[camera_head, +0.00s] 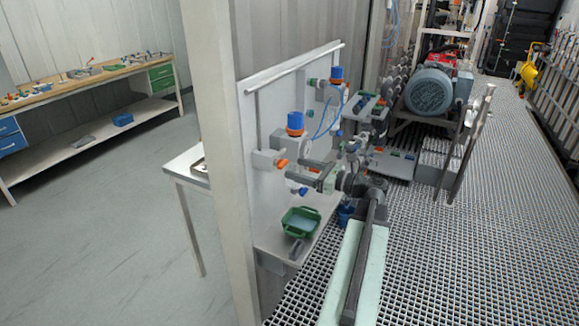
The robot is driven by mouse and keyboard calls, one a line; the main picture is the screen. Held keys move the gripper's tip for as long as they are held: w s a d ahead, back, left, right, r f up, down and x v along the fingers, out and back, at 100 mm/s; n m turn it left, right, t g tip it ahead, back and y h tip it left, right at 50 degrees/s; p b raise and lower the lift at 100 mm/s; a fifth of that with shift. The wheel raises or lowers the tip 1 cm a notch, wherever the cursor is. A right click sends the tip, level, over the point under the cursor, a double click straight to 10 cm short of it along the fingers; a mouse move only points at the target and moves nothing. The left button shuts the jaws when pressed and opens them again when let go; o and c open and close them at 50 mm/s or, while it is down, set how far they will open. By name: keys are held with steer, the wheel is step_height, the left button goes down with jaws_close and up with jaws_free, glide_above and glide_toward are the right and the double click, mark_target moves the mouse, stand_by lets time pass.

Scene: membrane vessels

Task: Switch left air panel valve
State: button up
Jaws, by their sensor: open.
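The air panel (273,115) is a light upright board left of centre. On its left part sits a valve block (264,159) with an orange handle (281,163). A regulator with a blue knob (295,121) stands above and right of it. My gripper (297,170) is open and points left at the panel. Its fingertips are just right of the orange handle; I cannot tell whether they touch it. A small blue part (303,191) shows just below the fingers.
A pale post (217,140) stands close left of the panel. A green tray (300,221) sits on the ledge below my gripper. A blue motor (428,92) and piping stand behind right.

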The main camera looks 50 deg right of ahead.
mark_target(285, 165)
steer(key=shift+x, duration=2)
steer(key=c, duration=1.4)
steer(key=shift+o, duration=0.2)
steer(key=shift+n, duration=0.3)
steer(key=n, duration=0.7)
steer(key=shift+n, duration=0.4)
steer(key=n, duration=0.3)
steer(key=shift+n, duration=2.2)
